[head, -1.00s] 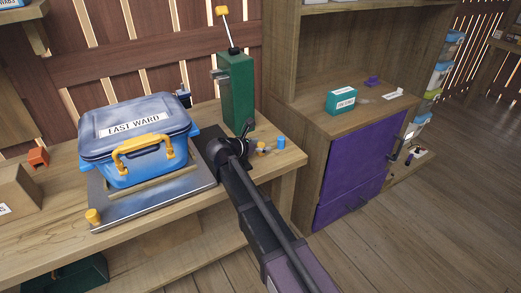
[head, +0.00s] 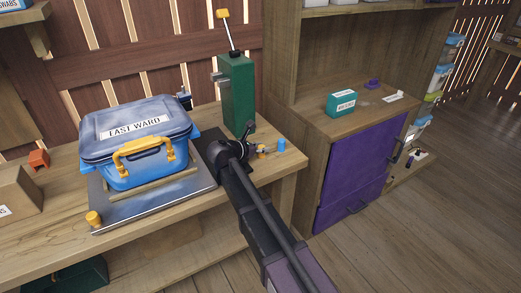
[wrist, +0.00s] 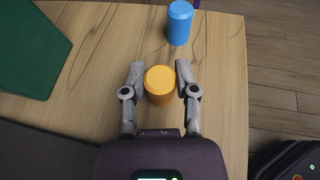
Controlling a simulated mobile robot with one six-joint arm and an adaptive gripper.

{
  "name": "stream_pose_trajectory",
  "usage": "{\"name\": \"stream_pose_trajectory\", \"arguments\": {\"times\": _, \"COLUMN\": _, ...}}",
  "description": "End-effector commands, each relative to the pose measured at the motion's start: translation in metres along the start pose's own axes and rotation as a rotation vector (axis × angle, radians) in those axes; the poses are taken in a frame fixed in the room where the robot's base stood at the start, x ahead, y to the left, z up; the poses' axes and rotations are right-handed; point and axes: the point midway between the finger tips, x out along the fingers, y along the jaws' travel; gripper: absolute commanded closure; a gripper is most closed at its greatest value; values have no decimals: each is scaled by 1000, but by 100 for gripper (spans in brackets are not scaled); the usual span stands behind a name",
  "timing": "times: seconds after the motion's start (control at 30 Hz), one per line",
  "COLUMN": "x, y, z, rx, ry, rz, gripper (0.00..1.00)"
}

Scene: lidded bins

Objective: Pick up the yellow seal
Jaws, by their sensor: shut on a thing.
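The yellow seal (wrist: 160,86) is a small upright orange-yellow cylinder on the wooden bench, seen in the wrist view. My gripper (wrist: 160,68) is shut on it, with one finger on each side. In the head view my gripper (head: 258,151) is at the bench's right end, beside the green post, and its own parts partly hide the seal (head: 262,154). No lift off the bench can be made out.
A blue cylinder (wrist: 179,22) stands just beyond the seal. A green post (head: 238,92) rises behind my gripper.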

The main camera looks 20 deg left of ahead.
Motion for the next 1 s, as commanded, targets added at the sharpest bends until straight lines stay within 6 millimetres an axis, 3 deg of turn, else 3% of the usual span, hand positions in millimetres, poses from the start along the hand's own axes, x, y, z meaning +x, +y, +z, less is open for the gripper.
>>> {"name": "stream_pose_trajectory", "arguments": {"times": 0.37, "x": -3, "y": 0, "z": 9, "rx": 0, "ry": 0, "rz": -1, "gripper": 86}}
{"name": "stream_pose_trajectory", "arguments": {"times": 0.77, "x": -15, "y": -1, "z": 39, "rx": 1, "ry": 0, "rz": -1, "gripper": 86}}
{"name": "stream_pose_trajectory", "arguments": {"times": 1.0, "x": -66, "y": -18, "z": 17, "rx": 0, "ry": 0, "rz": 2, "gripper": 86}}
